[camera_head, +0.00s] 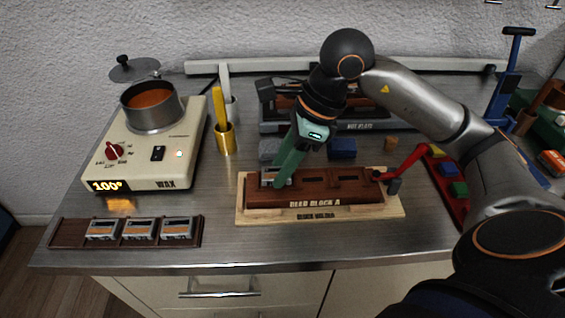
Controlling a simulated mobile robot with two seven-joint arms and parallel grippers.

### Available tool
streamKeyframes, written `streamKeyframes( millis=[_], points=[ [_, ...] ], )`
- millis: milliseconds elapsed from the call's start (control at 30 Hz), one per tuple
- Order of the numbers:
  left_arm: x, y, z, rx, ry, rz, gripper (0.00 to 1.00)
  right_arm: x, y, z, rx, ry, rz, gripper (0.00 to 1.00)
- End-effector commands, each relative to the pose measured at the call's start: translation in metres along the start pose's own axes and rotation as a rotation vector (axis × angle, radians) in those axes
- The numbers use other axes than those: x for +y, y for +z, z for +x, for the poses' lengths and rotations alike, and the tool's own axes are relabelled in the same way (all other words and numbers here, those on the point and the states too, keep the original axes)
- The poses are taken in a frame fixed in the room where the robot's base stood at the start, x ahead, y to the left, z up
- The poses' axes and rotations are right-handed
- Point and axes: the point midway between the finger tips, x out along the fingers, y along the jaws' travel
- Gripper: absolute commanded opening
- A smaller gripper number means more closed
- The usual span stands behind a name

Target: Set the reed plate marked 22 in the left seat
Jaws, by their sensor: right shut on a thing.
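My right gripper (280,183) comes down over the left end of the dark red block marked "REED BLOCK A" (325,190). It is shut on a small grey reed plate (268,180), at the left seat. The gripper hides part of the plate, so its number and whether it lies flat in the seat cannot be told. The other seats along the block's top look dark and empty. Several similar plates with grey and orange faces (140,229) stand in a brown rack (72,232) at the front left; their numbers are too small to read. My left gripper is not in view.
The block sits on a pale wooden holder (375,212). A red-handled clamp (405,163) is at its right end. A wax heater (180,150) with a pot (152,106) stands at the left, beside a brass cup (225,138). The counter between rack and holder is clear.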

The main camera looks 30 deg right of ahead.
Motion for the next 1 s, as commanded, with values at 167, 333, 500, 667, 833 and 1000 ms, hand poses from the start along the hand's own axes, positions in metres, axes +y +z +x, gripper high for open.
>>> streamKeyframes(
  millis=[167, 333, 500, 667, 833, 1000],
  points=[
    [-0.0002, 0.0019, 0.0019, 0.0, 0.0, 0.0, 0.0, -0.0001, -0.001, 0.0024, 0.0, 0.0, 0.0, 0.0],
    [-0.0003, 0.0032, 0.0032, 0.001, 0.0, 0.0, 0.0, -0.0001, -0.0018, 0.0042, 0.0, 0.0, 0.0, 0.0],
    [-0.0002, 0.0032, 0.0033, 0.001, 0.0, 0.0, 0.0, -0.0001, -0.0018, 0.0044, 0.0, -0.001, 0.0, 0.5],
    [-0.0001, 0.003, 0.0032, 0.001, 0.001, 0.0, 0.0, -0.0006, -0.0019, 0.0044, 0.0, -0.002, 0.001, 0.68],
    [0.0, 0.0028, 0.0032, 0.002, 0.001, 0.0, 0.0, -0.0006, -0.0019, 0.0044, 0.0, -0.002, 0.001, 0.76],
    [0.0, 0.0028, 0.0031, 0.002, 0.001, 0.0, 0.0, -0.0002, -0.002, 0.0046, 0.0, -0.001, 0.0, 0.76]
  ],
)
